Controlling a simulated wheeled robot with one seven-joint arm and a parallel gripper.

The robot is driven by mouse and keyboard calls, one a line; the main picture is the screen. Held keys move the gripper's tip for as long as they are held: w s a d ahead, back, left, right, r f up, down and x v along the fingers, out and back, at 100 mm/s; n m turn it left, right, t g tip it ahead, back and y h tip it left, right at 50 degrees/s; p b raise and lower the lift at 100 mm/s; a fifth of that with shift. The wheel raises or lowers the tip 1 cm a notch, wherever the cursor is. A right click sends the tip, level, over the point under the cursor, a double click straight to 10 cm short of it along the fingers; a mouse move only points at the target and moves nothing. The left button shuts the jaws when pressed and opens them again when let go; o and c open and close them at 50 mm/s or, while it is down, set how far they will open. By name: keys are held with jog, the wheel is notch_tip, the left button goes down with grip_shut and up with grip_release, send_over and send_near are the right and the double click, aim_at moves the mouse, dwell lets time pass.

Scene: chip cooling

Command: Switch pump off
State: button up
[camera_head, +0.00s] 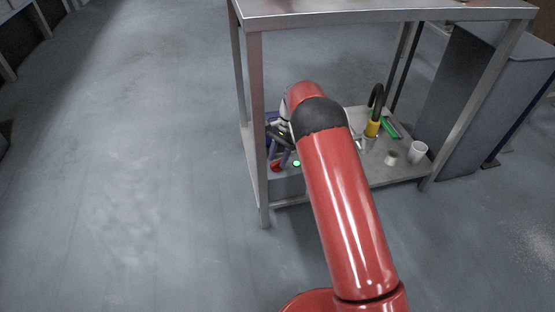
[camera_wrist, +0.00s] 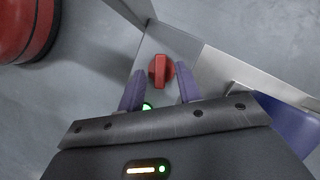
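The pump is a grey box (camera_head: 288,186) at the left end of the cart's lower shelf. Its red rotary switch (camera_head: 276,166) faces up; in the wrist view the switch (camera_wrist: 161,71) has a raised bar running up and down the picture. A green light glows beside it (camera_head: 297,163), partly covered by my gripper in the wrist view (camera_wrist: 147,106). My gripper (camera_wrist: 160,78) is open, with its purple fingers apart on either side of the switch and nothing between them visibly gripped. Contact or remaining height above the switch cannot be told.
The cart's upper shelf (camera_head: 380,12) and front left leg (camera_head: 259,130) stand close to my arm. On the lower shelf are a yellow-and-black hose fitting (camera_head: 373,127), a white cup (camera_head: 418,151) and a smaller white piece (camera_head: 391,157). The floor to the left is clear.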

jog(key=shift+s+a+f, duration=0.15)
jog(key=shift+f, duration=0.25)
jog(key=shift+c, duration=0.4)
grip_shut()
jog(key=shift+r+n, duration=0.1)
jog(key=shift+n, duration=0.2)
jog(key=n+h+p, duration=0.1)
jog(key=n+p, duration=0.1)
jog(key=n, duration=0.1)
jog(key=shift+a+n+g, duration=0.1)
jog(key=shift+n+g, duration=0.2)
jog(key=shift+n, duration=0.1)
jog(key=n+h+p, duration=0.1)
jog(key=n, duration=0.2)
jog(key=shift+a+h, duration=0.1)
jog(key=shift+h, duration=0.3)
jog(key=shift+n+h, duration=0.6)
jog(key=shift+n, duration=1.3)
